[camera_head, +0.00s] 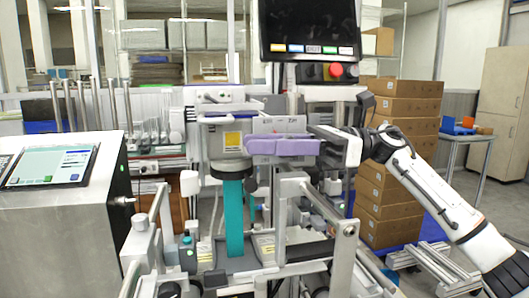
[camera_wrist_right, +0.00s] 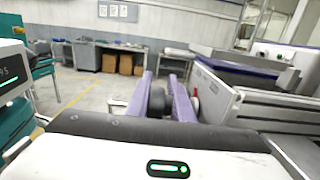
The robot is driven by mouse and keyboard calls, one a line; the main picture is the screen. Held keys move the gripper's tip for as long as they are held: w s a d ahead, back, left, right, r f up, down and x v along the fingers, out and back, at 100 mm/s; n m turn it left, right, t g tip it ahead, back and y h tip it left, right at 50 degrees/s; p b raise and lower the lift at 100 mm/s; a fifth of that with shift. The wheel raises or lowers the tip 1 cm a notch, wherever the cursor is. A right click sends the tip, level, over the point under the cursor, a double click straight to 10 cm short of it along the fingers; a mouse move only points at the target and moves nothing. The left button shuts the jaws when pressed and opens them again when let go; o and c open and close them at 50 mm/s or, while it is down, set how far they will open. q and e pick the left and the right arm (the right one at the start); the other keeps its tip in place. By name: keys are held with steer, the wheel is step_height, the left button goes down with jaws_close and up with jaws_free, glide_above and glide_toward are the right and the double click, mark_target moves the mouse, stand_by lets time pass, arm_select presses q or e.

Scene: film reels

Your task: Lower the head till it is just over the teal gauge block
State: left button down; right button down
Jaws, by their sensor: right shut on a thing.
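The teal gauge block (camera_head: 234,222) stands upright on the machine's base in the head view, as a tall teal column. The head (camera_head: 222,140) is the pale housing above it, with a dark round lower end (camera_head: 230,169). This dark end hangs directly over the block's top; I see no clear gap, and cannot tell whether they touch. My right gripper (camera_head: 250,146), with purple fingers, reaches in from the right beside the head. In the right wrist view its fingers (camera_wrist_right: 166,98) are shut on a dark round knob (camera_wrist_right: 157,102). My left gripper is not in view.
A monitor (camera_head: 308,30) hangs above, with a red button (camera_head: 336,70) below it. A console with a screen (camera_head: 50,166) stands at the left. Pale frame bars (camera_head: 318,200) stand in front at the right of the block. Stacked cartons (camera_head: 400,110) are behind my right arm.

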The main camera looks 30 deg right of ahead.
steer(key=shift+s+a, duration=0.15)
steer(key=shift+s, duration=0.05)
steer(key=c, duration=1.8)
jaws_free()
steer(key=shift+o, duration=0.3)
steer(key=shift+s, duration=0.15)
steer(key=shift+d, duration=0.2)
steer(key=b+v, duration=0.1)
steer(key=v, duration=0.9)
